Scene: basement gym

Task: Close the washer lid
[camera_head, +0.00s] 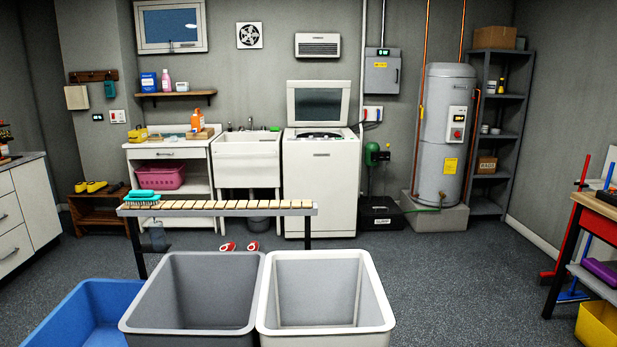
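The white top-loading washer (320,187) stands against the back wall, right of the utility sink. Its lid (318,104) is raised and upright, with a dark window facing me. The round opening on top of the washer is uncovered. Neither of my grippers shows in the head view.
Close in front of me stand a blue bin (90,312), a grey bin (195,300) and a white bin (325,300). A slatted bench (220,207) stands between them and the washer. A water heater (442,140) is at right. Floor right of the bench (440,275) is clear.

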